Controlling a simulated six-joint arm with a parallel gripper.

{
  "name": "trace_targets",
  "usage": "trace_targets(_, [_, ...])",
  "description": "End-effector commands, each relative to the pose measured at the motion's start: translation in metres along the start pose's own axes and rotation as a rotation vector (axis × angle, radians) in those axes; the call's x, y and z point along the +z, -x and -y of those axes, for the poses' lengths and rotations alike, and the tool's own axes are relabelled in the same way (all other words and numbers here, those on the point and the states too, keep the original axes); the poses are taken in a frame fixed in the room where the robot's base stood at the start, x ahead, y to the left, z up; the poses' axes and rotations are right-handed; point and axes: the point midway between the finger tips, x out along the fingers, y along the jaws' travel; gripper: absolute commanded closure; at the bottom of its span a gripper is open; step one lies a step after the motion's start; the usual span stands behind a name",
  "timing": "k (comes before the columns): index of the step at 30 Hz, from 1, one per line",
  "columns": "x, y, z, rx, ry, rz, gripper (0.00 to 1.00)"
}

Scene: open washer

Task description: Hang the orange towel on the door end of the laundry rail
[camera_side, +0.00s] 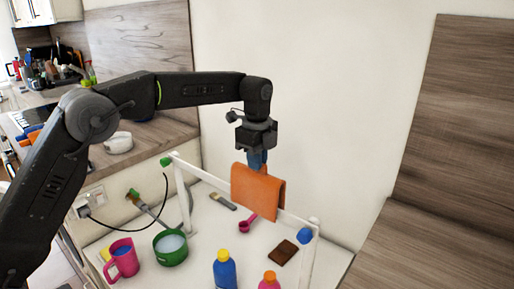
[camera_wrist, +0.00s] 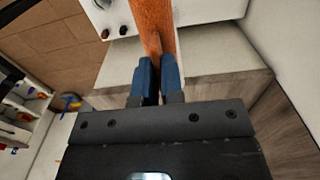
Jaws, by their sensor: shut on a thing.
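The orange towel (camera_side: 257,190) hangs folded from my gripper (camera_side: 257,160), which is shut on its top edge. In the wrist view the two blue fingertips (camera_wrist: 157,80) pinch the towel (camera_wrist: 152,25). The white laundry rail (camera_side: 208,180) runs from a green-capped end at back left to a blue-capped end at front right. The towel is at the rail, right of its middle and nearer the blue cap (camera_side: 305,236). It hides that stretch of the bar. I cannot tell whether it straddles the bar or hangs in front.
On the white surface below stand a green pot (camera_side: 170,247), a pink mug (camera_side: 122,258), a blue bottle (camera_side: 225,270) and a pink bottle (camera_side: 269,281). A brown block (camera_side: 283,253) and a pink scoop (camera_side: 247,224) lie under the rail. A wall rises behind.

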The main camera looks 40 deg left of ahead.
Motion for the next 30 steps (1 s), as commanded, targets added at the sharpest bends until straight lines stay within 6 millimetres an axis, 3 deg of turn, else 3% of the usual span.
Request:
trace_targets(15, [0.000,-0.056,0.000,0.001,0.000,0.000,1.00])
trace_targets(30, [0.000,-0.068,0.000,0.000,0.000,0.000,1.00])
